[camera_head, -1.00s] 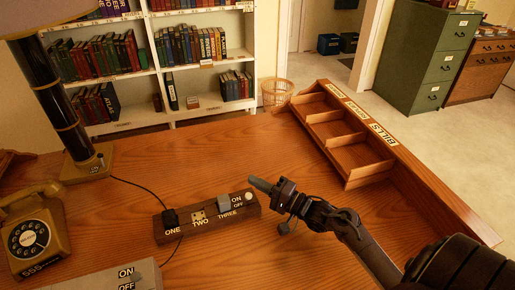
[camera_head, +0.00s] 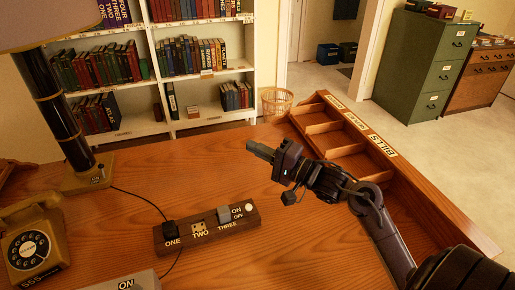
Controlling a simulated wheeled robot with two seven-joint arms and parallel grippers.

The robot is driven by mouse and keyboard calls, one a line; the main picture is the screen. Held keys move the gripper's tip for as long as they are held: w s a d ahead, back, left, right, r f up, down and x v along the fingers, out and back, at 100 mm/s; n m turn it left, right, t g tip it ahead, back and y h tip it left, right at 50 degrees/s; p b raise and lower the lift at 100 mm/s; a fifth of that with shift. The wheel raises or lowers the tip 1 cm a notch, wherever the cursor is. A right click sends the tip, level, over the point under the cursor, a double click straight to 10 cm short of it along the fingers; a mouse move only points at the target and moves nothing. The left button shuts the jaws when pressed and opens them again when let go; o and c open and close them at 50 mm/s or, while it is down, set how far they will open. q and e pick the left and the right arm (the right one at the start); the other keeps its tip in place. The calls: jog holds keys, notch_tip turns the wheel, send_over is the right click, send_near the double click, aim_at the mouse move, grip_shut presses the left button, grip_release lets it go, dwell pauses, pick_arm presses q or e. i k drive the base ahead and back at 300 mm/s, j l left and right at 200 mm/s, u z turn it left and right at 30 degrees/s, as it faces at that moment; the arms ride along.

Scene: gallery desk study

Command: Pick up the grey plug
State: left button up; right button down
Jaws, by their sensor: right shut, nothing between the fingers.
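A black plug (camera_head: 170,229) with a cord sits in socket one; socket two shows a bare socket face. My right gripper (camera_head: 252,146) is shut and empty. It is raised above the desk, up and to the right of the grey plug, and apart from it. My left gripper is not in view.
A lamp (camera_head: 68,125) and a yellow rotary telephone (camera_head: 32,243) stand at the left. A grey ON/OFF box (camera_head: 125,284) is at the front edge of view. A wooden sorter (camera_head: 340,128) with compartments lines the right side. The middle of the desk is clear.

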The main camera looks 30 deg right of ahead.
aim_at(224, 214)
jog(key=k+j, duration=0.2)
jog(key=k, duration=0.3)
jog(key=k+j, duration=0.2)
jog(key=k, duration=0.25)
jog(key=k+j, duration=0.15)
jog(key=k, duration=0.35)
